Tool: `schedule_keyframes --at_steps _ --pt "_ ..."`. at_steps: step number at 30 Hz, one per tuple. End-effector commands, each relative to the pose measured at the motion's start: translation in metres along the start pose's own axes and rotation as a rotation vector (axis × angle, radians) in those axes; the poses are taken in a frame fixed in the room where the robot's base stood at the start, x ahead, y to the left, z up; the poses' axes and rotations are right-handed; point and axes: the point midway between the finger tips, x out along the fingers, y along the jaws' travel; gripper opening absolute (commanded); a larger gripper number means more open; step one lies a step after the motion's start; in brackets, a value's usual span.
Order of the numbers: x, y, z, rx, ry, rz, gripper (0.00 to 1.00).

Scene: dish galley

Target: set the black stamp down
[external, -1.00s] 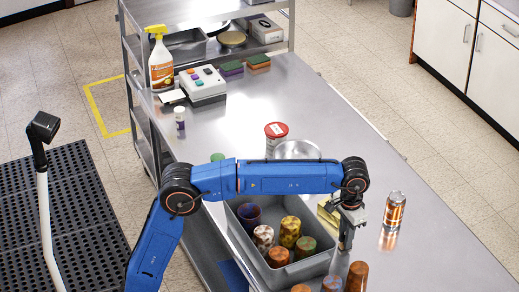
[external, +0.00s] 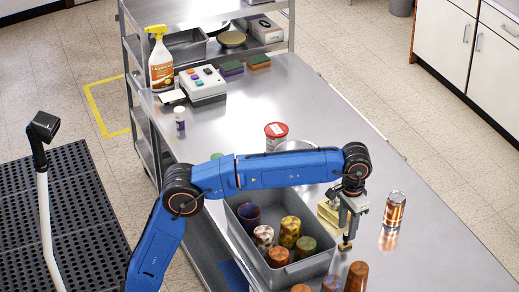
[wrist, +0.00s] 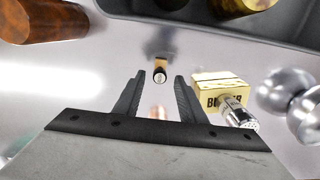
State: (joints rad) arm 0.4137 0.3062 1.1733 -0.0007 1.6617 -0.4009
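The stamp (external: 345,244) stands on the steel counter (external: 400,255), just right of the grey bin. It looks like a small wooden block with a dark part. In the wrist view the stamp (wrist: 160,68) shows beyond the gap between my fingertips, with a pale round end facing the camera. My gripper (external: 347,232) is right above it in the external view. In the wrist view my gripper (wrist: 158,78) has its two fingers apart with nothing between them.
A grey bin (external: 290,272) of patterned cups is left of the stamp. An orange can (external: 394,211) is to the right; several cups are in front.

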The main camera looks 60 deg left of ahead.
Motion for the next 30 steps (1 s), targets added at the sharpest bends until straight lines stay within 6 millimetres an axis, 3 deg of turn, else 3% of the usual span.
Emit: schedule_keyframes --at_steps 6,12,30 --pt "-0.041 0.000 -0.001 0.000 0.003 0.001 0.37" --pt "-0.061 0.000 -0.001 0.000 0.000 0.000 0.37" --pt "-0.068 0.000 0.000 0.000 0.000 0.000 0.37"
